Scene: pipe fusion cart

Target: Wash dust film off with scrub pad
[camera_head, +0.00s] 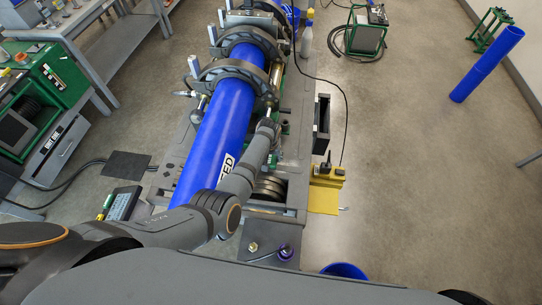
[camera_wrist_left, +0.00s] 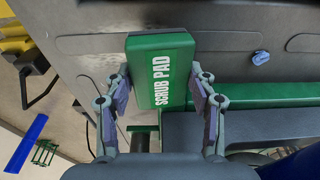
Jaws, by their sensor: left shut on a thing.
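My left gripper (camera_wrist_left: 160,98) is shut on the scrub pad (camera_wrist_left: 165,72), a green block with white "SCRUB PAD" lettering. The pad sits between the two fingers over a grey metal surface; I cannot tell whether it touches it. In the head view my left arm reaches over the cart (camera_head: 178,148), its wrist just right of the blue pipe (camera_head: 220,125). The fingers and the pad are not clear there. The pipe lies in dark ring clamps (camera_head: 238,70). No dust film can be made out on the pipe. My right gripper is not in view.
A green cabinet (camera_head: 40,95) and bench are left. A loose blue pipe (camera_head: 487,63) stands at far right. The right floor is mostly clear.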

